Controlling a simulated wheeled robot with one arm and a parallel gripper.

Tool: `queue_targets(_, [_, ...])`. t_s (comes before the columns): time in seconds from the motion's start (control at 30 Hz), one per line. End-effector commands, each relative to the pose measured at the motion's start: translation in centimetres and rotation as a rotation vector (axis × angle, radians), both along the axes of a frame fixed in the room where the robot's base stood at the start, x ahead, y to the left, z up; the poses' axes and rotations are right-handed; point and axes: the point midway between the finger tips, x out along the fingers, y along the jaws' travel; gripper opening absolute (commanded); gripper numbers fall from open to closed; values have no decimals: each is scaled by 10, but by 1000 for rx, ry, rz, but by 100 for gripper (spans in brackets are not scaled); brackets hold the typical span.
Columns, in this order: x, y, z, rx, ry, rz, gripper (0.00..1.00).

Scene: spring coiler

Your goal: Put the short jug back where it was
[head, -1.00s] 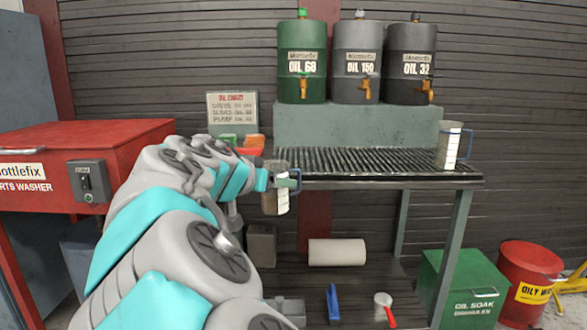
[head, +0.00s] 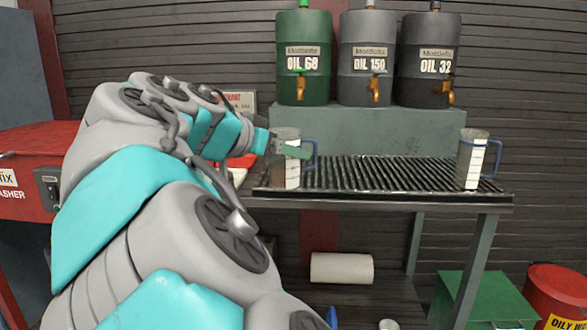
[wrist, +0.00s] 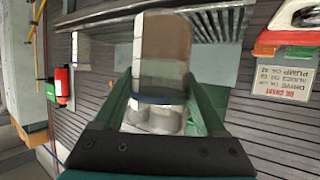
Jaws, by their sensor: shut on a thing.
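In the head view the jug is upright over the left end of the slatted rack (head: 385,172). I cannot tell whether its base touches the rack. In the wrist view the jug (wrist: 165,50) sits between the green fingers (wrist: 160,95). A similar jug (head: 471,162) with a blue handle stands on the rack's right end. I cannot tell for sure which jug is the shorter.
Three oil drums, green (head: 303,75), grey (head: 366,75) and dark (head: 427,75), stand on a raised block (head: 370,125) behind the rack. A red parts washer (head: 35,155) is at the left. The rack between the two jugs is clear. A white roll (head: 341,267) lies below.

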Motion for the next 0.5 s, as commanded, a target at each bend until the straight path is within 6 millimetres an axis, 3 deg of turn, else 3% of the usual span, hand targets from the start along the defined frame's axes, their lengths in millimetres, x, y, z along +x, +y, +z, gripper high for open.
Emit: queue_targets(0.5, [88,6,-9,0,5,0,0])
